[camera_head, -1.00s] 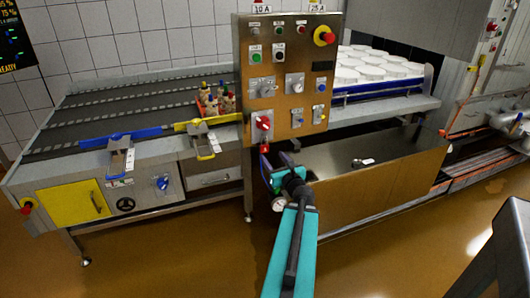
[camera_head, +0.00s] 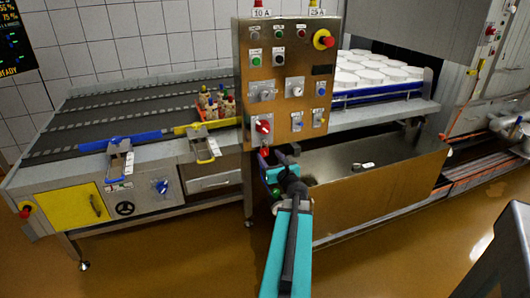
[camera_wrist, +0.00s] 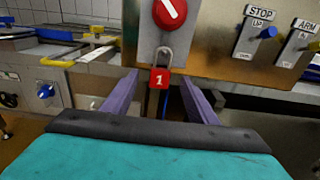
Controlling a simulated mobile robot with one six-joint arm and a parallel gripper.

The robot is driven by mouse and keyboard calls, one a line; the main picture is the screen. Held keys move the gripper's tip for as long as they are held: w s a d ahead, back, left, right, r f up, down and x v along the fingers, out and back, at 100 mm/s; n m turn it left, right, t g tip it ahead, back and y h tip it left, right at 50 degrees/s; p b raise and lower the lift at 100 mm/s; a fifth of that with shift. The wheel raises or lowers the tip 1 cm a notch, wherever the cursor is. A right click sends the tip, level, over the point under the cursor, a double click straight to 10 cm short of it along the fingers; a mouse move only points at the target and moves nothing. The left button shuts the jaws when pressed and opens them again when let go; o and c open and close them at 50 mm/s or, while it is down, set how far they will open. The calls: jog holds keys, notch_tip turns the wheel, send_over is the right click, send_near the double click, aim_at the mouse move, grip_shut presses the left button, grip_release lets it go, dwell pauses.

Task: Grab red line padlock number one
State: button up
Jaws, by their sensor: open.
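The red padlock marked 1 (camera_wrist: 159,78) hangs by its grey shackle below the red rotary switch (camera_wrist: 170,12) on the control panel. In the head view the padlock (camera_head: 264,152) is small, just under the switch (camera_head: 263,127). In the wrist view my gripper (camera_wrist: 156,82) is open, with one purple finger to the left and one to the right of the padlock. The fingers do not visibly touch it. How far the fingertips reach in depth past the padlock I cannot tell. In the head view my arm hides part of the gripper.
The metal control panel (camera_head: 288,60) stands upright, with switches labelled STOP and ARM right of the padlock. A conveyor table (camera_head: 130,105) lies to the left, carrying a red tray of small items. White round moulds (camera_head: 375,70) stand behind right. A metal tank (camera_head: 375,190) is below.

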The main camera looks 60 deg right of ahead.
aim_at(265, 151)
jog(key=shift+x, duration=2.5)
jog(key=shift+s+d+f, duration=0.1)
jog(key=shift+s, duration=0.05)
jog(key=shift+c, duration=0.4)
jog(key=c, duration=1.1)
